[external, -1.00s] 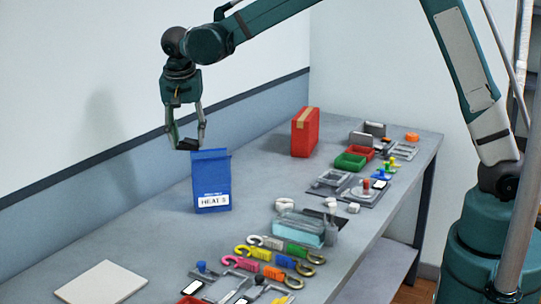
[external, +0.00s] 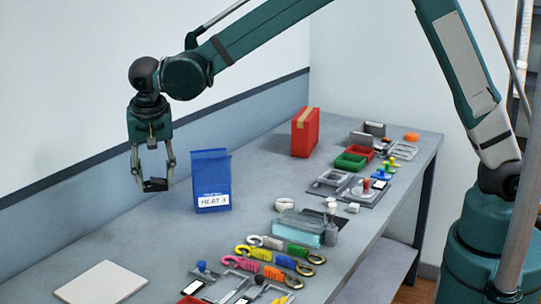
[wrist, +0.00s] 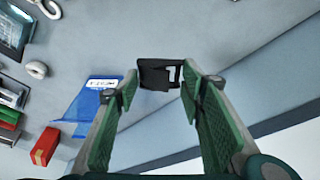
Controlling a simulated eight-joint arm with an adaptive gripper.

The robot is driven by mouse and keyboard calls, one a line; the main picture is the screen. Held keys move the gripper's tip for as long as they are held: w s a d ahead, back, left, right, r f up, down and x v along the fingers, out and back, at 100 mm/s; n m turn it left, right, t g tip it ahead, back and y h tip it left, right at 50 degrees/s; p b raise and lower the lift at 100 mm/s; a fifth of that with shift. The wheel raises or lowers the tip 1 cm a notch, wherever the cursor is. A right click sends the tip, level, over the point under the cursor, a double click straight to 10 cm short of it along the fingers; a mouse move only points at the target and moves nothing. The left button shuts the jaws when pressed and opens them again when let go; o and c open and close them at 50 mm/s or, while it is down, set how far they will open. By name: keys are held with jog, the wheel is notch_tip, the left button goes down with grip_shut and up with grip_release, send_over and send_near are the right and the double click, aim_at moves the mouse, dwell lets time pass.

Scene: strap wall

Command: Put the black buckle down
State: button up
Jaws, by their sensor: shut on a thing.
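The black buckle (external: 155,185) is between the fingertips of my gripper (external: 153,183) in the external view. My gripper is shut on it and holds it above the grey table, left of the blue bag. In the wrist view the buckle (wrist: 157,74) shows as a dark plate with an open frame at its right end, between the green-padded fingers (wrist: 158,90). Bare grey table shows behind it. How high it hangs above the table is hard to tell.
A blue labelled bag (external: 211,181) stands right of my gripper. A red box (external: 305,132) stands farther back. A white square plate (external: 103,283) lies at the front left. Coloured hooks (external: 273,256) and several trays line the right side. The table (external: 130,235) below the gripper is clear.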

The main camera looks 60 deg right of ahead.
notch_tip(320, 180, down, 6)
jog(key=shift+f, duration=0.2)
dwell(0.3)
send_over(162, 241)
jog(key=shift+s+a+f, duration=0.1)
jog(key=shift+f, duration=0.95)
jog(key=shift+s+a+f, duration=0.1)
jog(key=shift+s+f, duration=0.05)
jog(key=shift+f, duration=0.9)
jog(key=shift+s+a+f, duration=0.1)
jog(key=shift+f, duration=0.95)
jog(key=shift+f, duration=0.1)
jog(key=shift+f+b, duration=0.3)
jog(key=shift+f, duration=1.45)
jog(key=shift+f, duration=0.15)
jog(key=o, duration=0.9)
